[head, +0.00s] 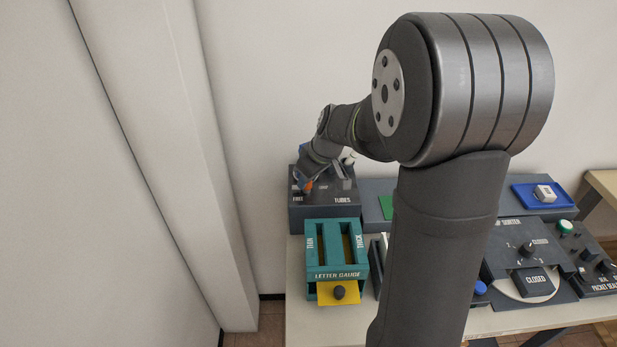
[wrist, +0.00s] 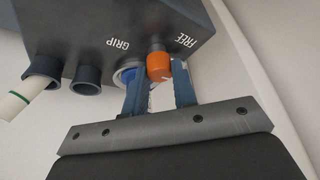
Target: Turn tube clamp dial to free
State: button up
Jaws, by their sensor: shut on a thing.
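The tube clamp dial is an orange knob (wrist: 159,67) on the dark tubes box, with the labels GRIP and FREE on either side of it in the wrist view. A small white mark shows on the knob's edge; I cannot tell for sure which label it points to. My gripper (wrist: 155,80) is shut on the orange dial, one blue finger on each side. In the head view the tubes box (head: 325,213) stands at the back left of the bench, and my gripper (head: 306,182) is at its left part by the orange dial (head: 308,186).
In the wrist view, dark round sockets (wrist: 87,80) line the box, and a white tube with a green band (wrist: 15,104) sits in one. A teal letter gauge (head: 336,262) stands in front of the box. The white wall is close on the left.

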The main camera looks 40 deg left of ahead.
jog(key=o, duration=1)
jog(key=v, duration=1.7)
jog(key=shift+d+r, duration=0.15)
jog(key=x, duration=1.7)
jog(key=shift+f, duration=0.2)
